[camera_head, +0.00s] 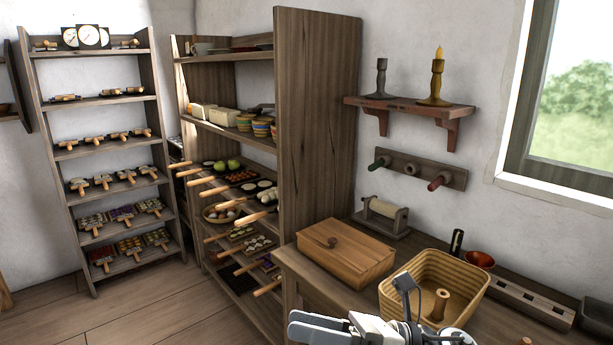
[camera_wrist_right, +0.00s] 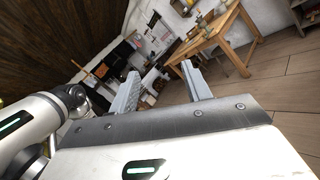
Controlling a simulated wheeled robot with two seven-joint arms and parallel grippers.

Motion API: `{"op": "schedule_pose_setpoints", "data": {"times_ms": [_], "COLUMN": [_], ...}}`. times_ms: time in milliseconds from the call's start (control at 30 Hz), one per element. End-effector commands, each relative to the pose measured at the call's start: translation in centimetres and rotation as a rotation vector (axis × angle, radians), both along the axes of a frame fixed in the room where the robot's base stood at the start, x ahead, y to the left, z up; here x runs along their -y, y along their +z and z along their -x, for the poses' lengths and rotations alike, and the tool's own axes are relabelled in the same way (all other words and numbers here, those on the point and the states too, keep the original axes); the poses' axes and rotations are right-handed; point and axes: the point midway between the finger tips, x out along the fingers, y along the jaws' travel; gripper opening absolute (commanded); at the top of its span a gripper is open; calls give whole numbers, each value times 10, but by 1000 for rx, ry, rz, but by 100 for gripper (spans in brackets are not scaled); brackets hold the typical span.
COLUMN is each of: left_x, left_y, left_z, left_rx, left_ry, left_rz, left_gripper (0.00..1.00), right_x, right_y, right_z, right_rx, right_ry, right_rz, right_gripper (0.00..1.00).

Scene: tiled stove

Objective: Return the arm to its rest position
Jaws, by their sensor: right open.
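My right gripper (camera_head: 318,326) shows at the bottom edge of the head view, pale grey, in front of the wooden table. In the right wrist view my right gripper (camera_wrist_right: 160,76) has its two grey fingers well apart, with nothing held between them. Part of my right arm shows at the bottom of the head view, below the woven basket (camera_head: 398,299). My left gripper is not in the head view.
A lidded wooden box (camera_head: 345,262) stands on the wooden table (camera_head: 300,265) left of the basket. A tall shelf unit (camera_head: 318,110) with food and wooden-handled trays stands behind. Open floor (camera_head: 150,305) lies at the left. A window (camera_head: 575,110) is at the right.

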Motion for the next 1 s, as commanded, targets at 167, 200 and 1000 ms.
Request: {"op": "schedule_pose_setpoints", "data": {"times_ms": [167, 200, 1000], "left_x": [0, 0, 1], "left_y": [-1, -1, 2], "left_z": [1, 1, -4], "left_rx": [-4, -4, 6], "left_ry": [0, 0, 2], "left_rz": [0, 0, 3], "left_gripper": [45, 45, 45], "right_x": [38, 52, 140], "right_y": [-42, -63, -281], "right_z": [-20, -21, 117], "right_rx": [-821, -1010, -2359], "right_ry": [-280, -342, -897], "right_rz": [-495, -605, -1544], "right_gripper": [48, 48, 48]}}
